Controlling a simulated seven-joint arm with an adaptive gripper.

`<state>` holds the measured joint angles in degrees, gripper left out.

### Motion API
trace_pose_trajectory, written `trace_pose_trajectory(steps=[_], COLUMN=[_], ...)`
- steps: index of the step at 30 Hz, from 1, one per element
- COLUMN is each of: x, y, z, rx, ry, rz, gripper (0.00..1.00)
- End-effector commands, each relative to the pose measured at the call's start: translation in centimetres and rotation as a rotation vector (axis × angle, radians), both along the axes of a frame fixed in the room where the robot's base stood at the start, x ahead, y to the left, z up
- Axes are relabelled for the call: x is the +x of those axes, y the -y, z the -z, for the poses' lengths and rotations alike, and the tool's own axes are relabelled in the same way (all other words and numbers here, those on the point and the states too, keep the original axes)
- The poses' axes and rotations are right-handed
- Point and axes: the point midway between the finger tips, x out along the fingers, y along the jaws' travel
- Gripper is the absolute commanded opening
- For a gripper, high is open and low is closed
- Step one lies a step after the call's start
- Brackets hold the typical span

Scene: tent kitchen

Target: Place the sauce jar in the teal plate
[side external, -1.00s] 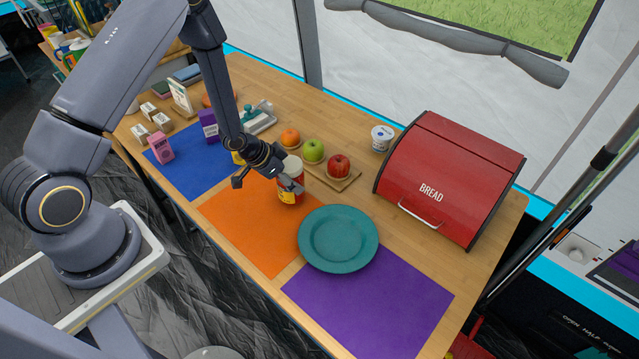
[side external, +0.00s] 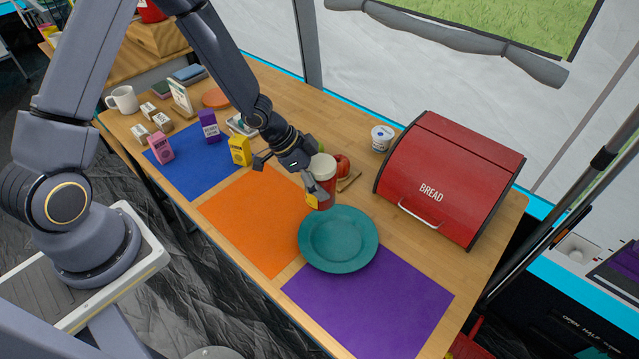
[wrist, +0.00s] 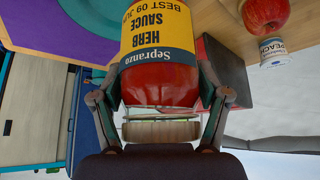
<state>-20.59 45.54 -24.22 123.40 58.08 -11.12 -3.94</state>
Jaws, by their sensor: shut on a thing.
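The sauce jar (side external: 323,171) is red with a pale lid and a yellow label. In the wrist view the jar (wrist: 160,75) fills the middle, and its label reads "Sepranzo Herb Sauce". My gripper (side external: 317,183) is shut on the jar and holds it just beyond the back edge of the teal plate in the side view. The teal plate (side external: 338,240) is empty and lies across the edges of the orange and purple mats. Part of the plate (wrist: 60,15) shows at the upper left of the wrist view.
A red bread box (side external: 450,180) stands right of the plate. A small white cup (side external: 382,137) and a red apple (side external: 342,165) are behind the jar. Small cartons, including a yellow one (side external: 239,150), stand at the left. The purple mat (side external: 380,305) is mostly clear.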

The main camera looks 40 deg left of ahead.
Motion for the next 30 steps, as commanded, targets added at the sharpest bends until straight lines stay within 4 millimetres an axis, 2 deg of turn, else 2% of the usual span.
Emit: trace_pose_trajectory(steps=[1,3,6,9,15,20,27,30], x=[-0.2,-0.5,-1.0,-1.4,-1.5,-1.4,-1.4,-1.4], y=[2.0,4.2,6.2,7.1,7.2,7.2,7.1,7.1], z=[0.0,0.0,0.0,0.7,3.8,5.0,8.0,8.1], rx=[-0.002,-0.001,0.0,0.0,-0.001,0.0,0.001,0.0], ry=[0.002,0.002,0.003,-0.001,-0.001,0.001,0.001,0.003], rz=[0.059,0.122,0.17,0.186,0.189,0.185,0.186,0.184], gripper=[0.08,0.08,0.08,0.08,0.08,0.08,0.08,0.08])
